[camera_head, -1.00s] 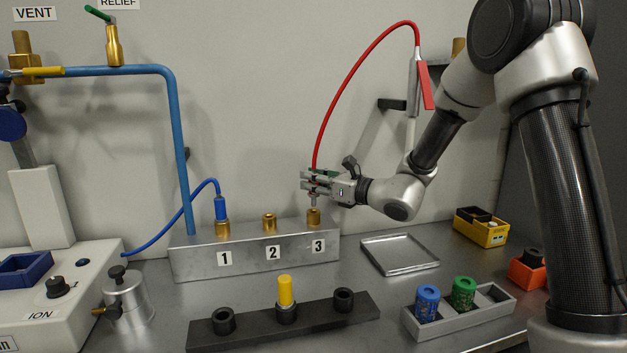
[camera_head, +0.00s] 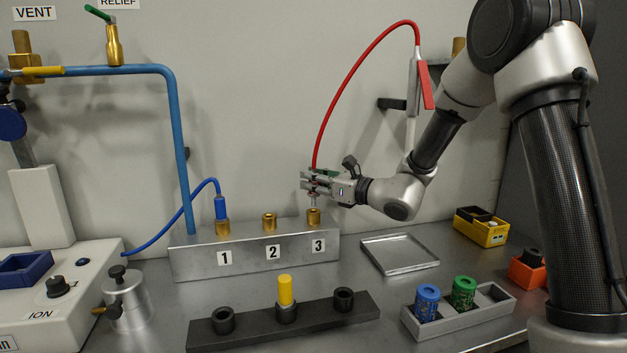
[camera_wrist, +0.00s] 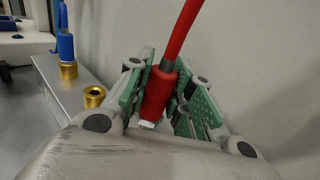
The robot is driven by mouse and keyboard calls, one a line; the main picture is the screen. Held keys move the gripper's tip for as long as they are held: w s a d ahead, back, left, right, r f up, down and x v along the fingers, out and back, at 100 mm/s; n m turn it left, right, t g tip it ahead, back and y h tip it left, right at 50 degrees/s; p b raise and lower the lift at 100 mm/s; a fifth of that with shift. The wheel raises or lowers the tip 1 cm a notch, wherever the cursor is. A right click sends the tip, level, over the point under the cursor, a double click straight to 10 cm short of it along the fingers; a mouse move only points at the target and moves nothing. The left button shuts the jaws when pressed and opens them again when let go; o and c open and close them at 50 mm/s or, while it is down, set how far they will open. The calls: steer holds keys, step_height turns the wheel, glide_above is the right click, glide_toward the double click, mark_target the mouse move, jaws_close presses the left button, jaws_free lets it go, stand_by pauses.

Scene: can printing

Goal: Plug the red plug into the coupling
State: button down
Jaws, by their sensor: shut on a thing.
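The red plug (camera_wrist: 158,94) is held between the green pads of my gripper (camera_wrist: 157,108) in the wrist view, with a pale metal tip showing below it. A red hose (camera_head: 345,88) rises from the plug. In the head view my gripper (camera_head: 316,184) is shut on the plug directly above the brass coupling (camera_head: 313,217) marked 3. The plug's metal tip points down at the coupling's top. I cannot tell whether it touches or has entered. Coupling 3 is hidden in the wrist view.
The metal block (camera_head: 200,262) carries coupling 1 with a blue plug (camera_head: 221,208) in it and an empty coupling 2 (camera_head: 269,222). A black rack (camera_head: 365,310), a grey tray (camera_head: 400,265) and a grey can holder (camera_head: 450,323) stand in front. The wall is close behind.

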mark_target(314, 194)
steer(key=shift+f, duration=2.1)
steer(key=c, duration=1.2)
jaws_free()
steer(key=v, duration=1.2)
